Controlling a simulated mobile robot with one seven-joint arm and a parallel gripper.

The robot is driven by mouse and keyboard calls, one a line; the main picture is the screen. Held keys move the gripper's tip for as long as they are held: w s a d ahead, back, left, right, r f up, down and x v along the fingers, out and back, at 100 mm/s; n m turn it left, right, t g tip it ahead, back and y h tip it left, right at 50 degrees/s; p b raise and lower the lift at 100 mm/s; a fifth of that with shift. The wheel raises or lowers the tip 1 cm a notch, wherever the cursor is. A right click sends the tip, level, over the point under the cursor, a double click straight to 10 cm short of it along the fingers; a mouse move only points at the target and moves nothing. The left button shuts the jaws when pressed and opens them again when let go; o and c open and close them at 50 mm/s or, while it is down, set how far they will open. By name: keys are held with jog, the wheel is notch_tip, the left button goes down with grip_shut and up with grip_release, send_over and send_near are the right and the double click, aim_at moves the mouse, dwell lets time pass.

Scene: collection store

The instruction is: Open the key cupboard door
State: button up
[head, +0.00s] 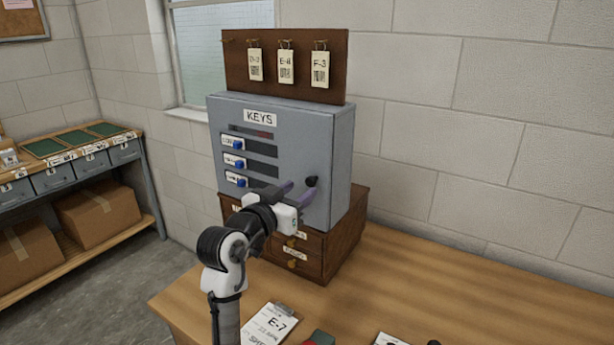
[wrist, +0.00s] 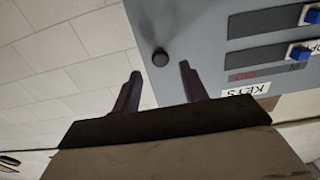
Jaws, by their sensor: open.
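The grey key cupboard (head: 285,150) stands on a brown wooden drawer unit, with a "KEYS" label at its top. Its door looks shut. A round black knob (head: 311,181) sits at the door's lower right; it also shows in the wrist view (wrist: 160,58). My gripper (head: 296,190) is in front of the door's lower right, beside the knob. In the wrist view my gripper (wrist: 160,82) has its two fingers apart, with the knob ahead between the fingertips. It is open and holds nothing. I cannot tell whether a fingertip touches the door.
The drawer unit (head: 342,240) stands on the wooden table (head: 420,290). A board with three hanging tags (head: 285,65) rises above the cupboard. Shelves with boxes (head: 95,215) stand left. The table's right side is clear.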

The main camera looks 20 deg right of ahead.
aim_at(309, 182)
jog(key=shift+p+x, duration=0.6)
jog(key=shift+x, duration=1.75)
grip_shut()
